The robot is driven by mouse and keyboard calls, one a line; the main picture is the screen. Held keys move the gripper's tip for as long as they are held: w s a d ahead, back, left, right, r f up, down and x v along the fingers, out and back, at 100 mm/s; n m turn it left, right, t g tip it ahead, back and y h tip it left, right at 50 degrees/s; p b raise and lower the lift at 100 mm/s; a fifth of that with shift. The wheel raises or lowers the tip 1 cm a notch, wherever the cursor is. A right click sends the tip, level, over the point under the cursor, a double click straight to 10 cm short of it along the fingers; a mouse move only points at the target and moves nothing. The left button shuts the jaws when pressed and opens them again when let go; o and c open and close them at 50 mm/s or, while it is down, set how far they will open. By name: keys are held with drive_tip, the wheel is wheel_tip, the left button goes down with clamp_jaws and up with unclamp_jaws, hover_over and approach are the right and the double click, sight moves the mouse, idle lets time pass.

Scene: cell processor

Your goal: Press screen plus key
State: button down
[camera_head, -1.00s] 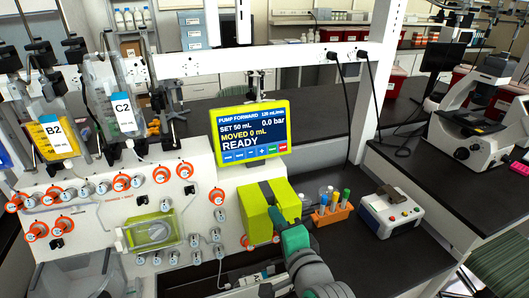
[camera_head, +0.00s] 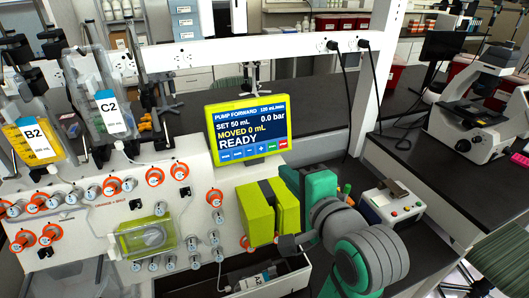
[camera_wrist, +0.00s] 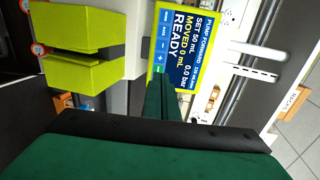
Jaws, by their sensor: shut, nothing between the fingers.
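The yellow-framed touch screen (camera_head: 250,122) stands on top of the white machine. It reads PUMP FORWARD, SET 50 mL, MOVED 0 mL, 0.0 bar and READY. The plus key (camera_head: 261,148) is a blue key in its bottom row, left of a green key and a red key. In the wrist view the screen (camera_wrist: 184,40) appears turned sideways, with the plus key (camera_wrist: 160,57) near the fingertips. My green gripper (camera_head: 296,172) is just below and right of the screen. Its fingers (camera_wrist: 160,86) are together and empty. Whether they touch the screen cannot be told.
A yellow-green pump block (camera_head: 256,212) sits directly below the screen, close left of my gripper; it also shows in the wrist view (camera_wrist: 80,25). A white box with coloured buttons (camera_head: 392,203) stands to the right. Bags B2 (camera_head: 32,140) and C2 (camera_head: 108,105) hang at left.

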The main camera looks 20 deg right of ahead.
sight(261, 149)
drive_tip(key=x, duration=1.4)
drive_tip(key=shift+w+f, duration=0.15)
drive_tip(key=shift+w, duration=0.4)
drive_tip(key=shift+w+f, duration=0.15)
drive_tip(key=shift+w, duration=0.1)
drive_tip(key=shift+a, duration=0.1)
drive_tip(key=shift+s, duration=0.25)
drive_tip(key=v, duration=1.3)
drive_tip(key=shift+s+r, duration=0.3)
